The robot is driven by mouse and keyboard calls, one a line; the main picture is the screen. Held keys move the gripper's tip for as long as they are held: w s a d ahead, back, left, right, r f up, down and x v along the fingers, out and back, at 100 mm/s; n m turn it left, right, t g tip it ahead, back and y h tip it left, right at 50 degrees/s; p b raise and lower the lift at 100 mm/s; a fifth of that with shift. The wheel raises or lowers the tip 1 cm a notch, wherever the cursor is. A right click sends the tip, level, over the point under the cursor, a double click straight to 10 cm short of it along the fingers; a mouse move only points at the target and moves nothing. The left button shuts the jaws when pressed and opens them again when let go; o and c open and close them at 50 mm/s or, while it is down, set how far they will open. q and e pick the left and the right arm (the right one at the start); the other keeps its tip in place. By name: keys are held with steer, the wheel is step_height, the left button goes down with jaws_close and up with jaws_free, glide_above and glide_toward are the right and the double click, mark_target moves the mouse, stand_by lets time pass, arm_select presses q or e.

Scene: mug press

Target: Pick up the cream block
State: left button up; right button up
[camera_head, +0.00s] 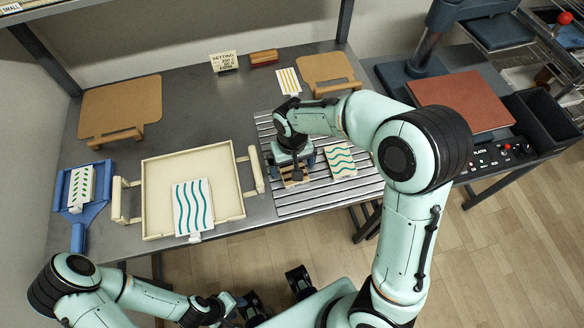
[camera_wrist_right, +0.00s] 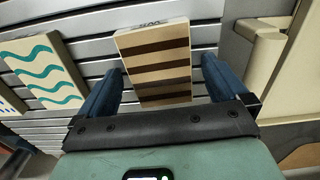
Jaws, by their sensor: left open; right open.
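A cream block with brown stripes (camera_wrist_right: 155,62) lies flat on the slatted metal rack. In the right wrist view it sits between the two blue fingers of my right gripper (camera_wrist_right: 160,85), with a gap on each side. My right gripper (camera_head: 292,172) is open and points down over this block in the head view, where it hides most of the block (camera_head: 294,181). My left gripper (camera_head: 248,306) is open and empty, low in the head view, away from the table top.
A block with teal waves (camera_head: 339,160) lies on the slatted rack (camera_head: 340,198), right of the striped one. A cream tray (camera_head: 157,200) stands left, with another wavy card (camera_head: 192,207) at its front edge. A blue holder (camera_head: 97,207) and a red-topped press (camera_head: 460,100) flank the table.

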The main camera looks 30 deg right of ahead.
steer(key=c, duration=1.1)
